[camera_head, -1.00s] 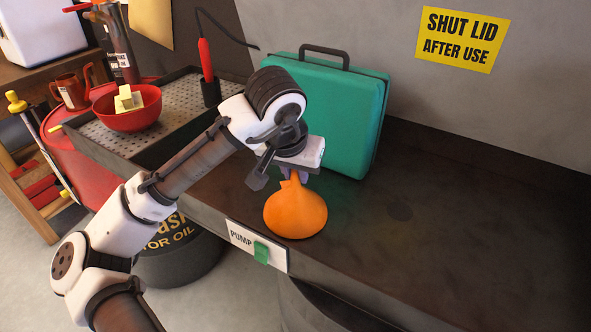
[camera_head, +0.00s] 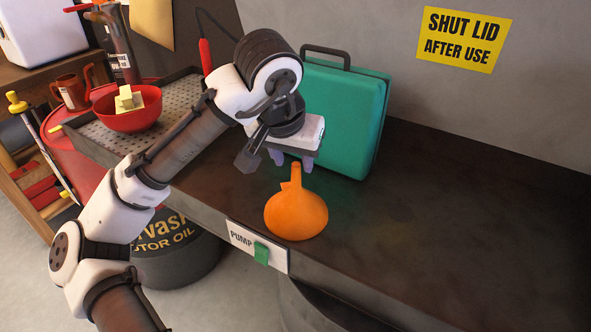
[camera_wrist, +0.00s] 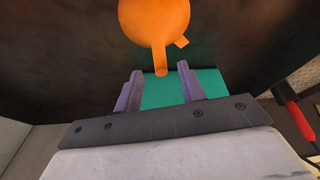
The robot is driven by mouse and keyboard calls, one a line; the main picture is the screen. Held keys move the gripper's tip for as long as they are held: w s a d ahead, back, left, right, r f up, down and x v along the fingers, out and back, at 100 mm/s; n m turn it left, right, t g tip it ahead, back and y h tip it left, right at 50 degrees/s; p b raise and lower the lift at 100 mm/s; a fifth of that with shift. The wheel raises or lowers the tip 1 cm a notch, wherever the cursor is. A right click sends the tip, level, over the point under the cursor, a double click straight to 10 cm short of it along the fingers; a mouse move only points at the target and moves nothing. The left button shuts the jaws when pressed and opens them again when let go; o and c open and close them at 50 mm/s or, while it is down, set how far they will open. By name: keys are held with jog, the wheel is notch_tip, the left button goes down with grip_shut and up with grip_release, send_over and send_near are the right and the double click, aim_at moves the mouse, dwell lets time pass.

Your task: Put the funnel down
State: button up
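The orange funnel (camera_head: 296,215) stands on the dark bench top, wide end down and spout up, close to the front edge above the PUMP label. My gripper (camera_head: 291,160) is above the funnel's spout, open and empty, with its two purple fingers apart. In the wrist view the funnel (camera_wrist: 155,22) lies beyond the fingertips, its spout pointing back toward the gap between the fingers (camera_wrist: 160,80). The funnel and fingers look apart.
A teal case (camera_head: 345,115) stands upright behind my gripper against the wall. A perforated tray (camera_head: 180,112) and a red bowl (camera_head: 128,118) are at the left. The bench (camera_head: 450,220) is clear to the right.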

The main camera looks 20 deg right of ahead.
jog(key=v, duration=0.6)
jog(key=shift+r, duration=0.4)
jog(key=shift+s, duration=0.1)
